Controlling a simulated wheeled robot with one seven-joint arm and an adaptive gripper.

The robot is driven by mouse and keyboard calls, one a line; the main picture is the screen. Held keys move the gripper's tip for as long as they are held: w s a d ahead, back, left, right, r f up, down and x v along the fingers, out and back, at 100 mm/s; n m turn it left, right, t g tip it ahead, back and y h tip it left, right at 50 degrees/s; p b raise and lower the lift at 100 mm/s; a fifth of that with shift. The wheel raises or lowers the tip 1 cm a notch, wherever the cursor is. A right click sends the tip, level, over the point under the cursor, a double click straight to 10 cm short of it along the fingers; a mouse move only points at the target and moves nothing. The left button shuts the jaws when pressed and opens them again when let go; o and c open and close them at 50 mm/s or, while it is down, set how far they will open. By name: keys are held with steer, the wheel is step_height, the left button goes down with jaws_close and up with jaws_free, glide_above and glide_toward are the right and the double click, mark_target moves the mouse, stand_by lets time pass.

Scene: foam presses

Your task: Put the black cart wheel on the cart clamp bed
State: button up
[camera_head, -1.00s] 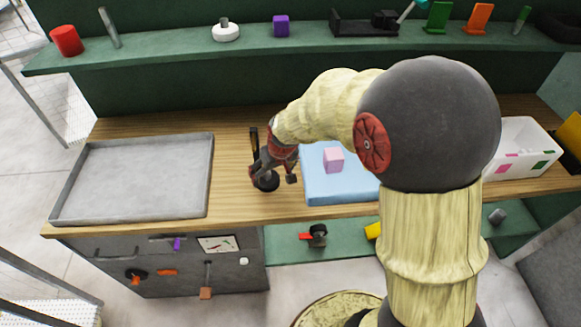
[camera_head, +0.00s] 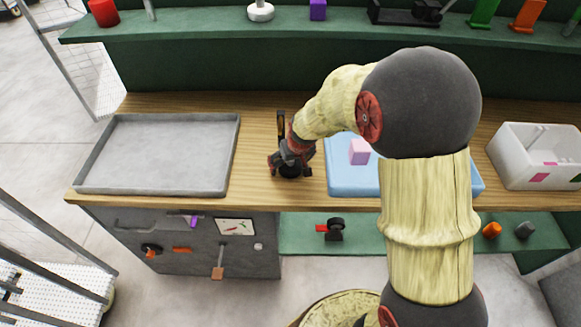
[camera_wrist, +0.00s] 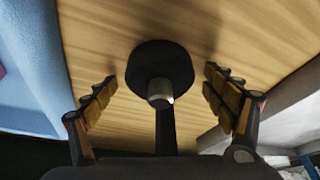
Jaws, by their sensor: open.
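The black cart wheel (camera_wrist: 160,68) lies flat on the wooden bench, a dark disc with a grey stub at its middle. It also shows in the head view (camera_head: 290,173), partly hidden by my gripper. My gripper (camera_head: 290,166) is open above it. In the wrist view my gripper's fingers (camera_wrist: 163,97) stand on either side of the wheel, apart from it. A black fixture with a flat base (camera_head: 390,16) on the upper shelf looks like a clamp. I cannot tell whether it is the cart clamp bed.
A grey tray (camera_head: 232,150) lies left of the wheel. A narrow black upright piece (camera_head: 281,124) is close behind the wheel. A white bin (camera_head: 508,170) stands far right.

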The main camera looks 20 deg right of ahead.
steer(key=shift+c, duration=0.9)
steer(key=c, duration=1.4)
steer(key=shift+r, duration=0.1)
